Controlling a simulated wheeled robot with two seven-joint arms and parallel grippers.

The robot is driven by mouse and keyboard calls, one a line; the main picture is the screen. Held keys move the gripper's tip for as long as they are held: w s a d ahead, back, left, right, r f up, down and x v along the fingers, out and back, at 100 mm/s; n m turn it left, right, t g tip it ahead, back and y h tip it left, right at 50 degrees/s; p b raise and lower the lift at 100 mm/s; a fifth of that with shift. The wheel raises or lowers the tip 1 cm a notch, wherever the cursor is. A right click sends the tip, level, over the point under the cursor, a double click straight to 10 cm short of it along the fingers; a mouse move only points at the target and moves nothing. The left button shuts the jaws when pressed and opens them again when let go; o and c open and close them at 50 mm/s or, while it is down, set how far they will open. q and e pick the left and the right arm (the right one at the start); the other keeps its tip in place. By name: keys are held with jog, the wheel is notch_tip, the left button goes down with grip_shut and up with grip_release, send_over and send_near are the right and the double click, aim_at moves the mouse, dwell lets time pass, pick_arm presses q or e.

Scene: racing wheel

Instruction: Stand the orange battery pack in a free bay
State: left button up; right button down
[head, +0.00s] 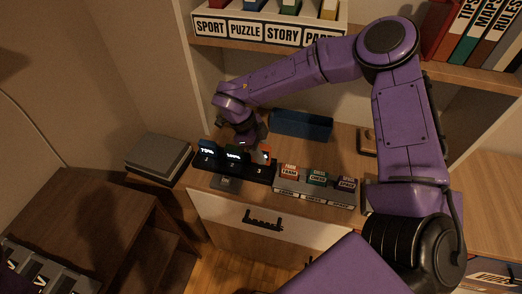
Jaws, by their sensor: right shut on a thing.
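The orange battery pack (266,154) is small and mostly hidden by my right gripper (259,146), which is shut on it. The pack is over or at bay 3 of the black charging dock (260,171); I cannot tell whether it touches the bay. Dark packs with lit displays stand at bay 1 (207,152) and bay 2 (234,155). My right arm reaches in from the right, over the counter. My left gripper is not in view.
A grey tray (315,193) with several small labelled blocks stands right of the dock. A blue bin (301,124) is behind. Grey boxes (158,158) lie to the left. A shelf (270,45) with labelled games is above. My arm covers much of the right side.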

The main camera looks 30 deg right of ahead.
jog(key=shift+p, duration=0.35)
dwell(0.7)
jog(key=shift+p, duration=0.3)
jog(key=shift+f+b, duration=0.65)
jog(key=shift+f, duration=0.65)
jog(key=c, duration=0.8)
grip_release()
jog(key=shift+o, duration=0.2)
jog(key=shift+r, duration=0.15)
